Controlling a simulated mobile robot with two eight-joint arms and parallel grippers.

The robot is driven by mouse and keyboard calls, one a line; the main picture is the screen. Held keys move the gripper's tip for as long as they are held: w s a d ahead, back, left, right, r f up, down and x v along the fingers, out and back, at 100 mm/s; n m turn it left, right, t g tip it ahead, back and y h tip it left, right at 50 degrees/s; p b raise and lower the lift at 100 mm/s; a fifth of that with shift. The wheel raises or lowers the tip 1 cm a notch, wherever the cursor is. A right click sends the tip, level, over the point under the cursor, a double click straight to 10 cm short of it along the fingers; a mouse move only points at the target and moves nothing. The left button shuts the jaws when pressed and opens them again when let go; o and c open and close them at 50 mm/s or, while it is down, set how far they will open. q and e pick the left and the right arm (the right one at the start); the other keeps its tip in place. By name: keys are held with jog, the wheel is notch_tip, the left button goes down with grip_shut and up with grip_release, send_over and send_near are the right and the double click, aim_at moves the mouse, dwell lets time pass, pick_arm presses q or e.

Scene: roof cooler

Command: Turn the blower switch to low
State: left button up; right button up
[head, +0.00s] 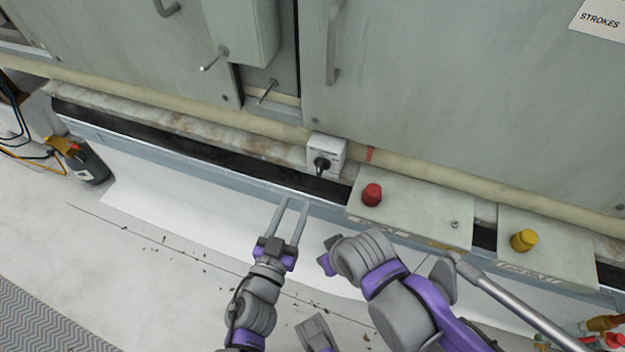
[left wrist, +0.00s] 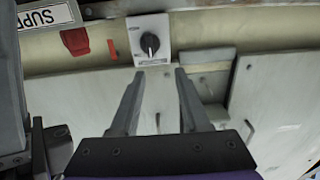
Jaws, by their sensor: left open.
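The blower switch (head: 327,150) is a small pale box with a black rotary knob (head: 321,165), mounted on the ledge below the grey cabinet. In the left wrist view the knob (left wrist: 150,43) shows face-on on its pale plate, with markings too small to read. My left gripper (head: 294,203) is open and empty, below and left of the switch in the head view. In the left wrist view its fingertips (left wrist: 159,72) point towards the switch, apart from it, with the knob between their lines.
Right of the switch are boxes with a red button (head: 372,194) and a yellow button (head: 523,240). The cabinet has several protruding handles (head: 333,45). A dark bottle (head: 88,165) stands at left. The pale floor left of my left gripper is mostly clear.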

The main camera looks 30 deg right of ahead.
aim_at(318, 169)
pick_arm(q)
jog(key=shift+m+g+h, duration=0.3)
jog(key=shift+h, duration=0.1)
jog(key=x, duration=0.7)
jog(key=s+x, duration=0.1)
jog(key=x, duration=0.3)
jog(key=shift+d+f+p, duration=0.2)
jog(key=shift+d+p, duration=0.2)
jog(key=shift+d, duration=0.05)
jog(key=shift+c, duration=0.3)
grip_shut()
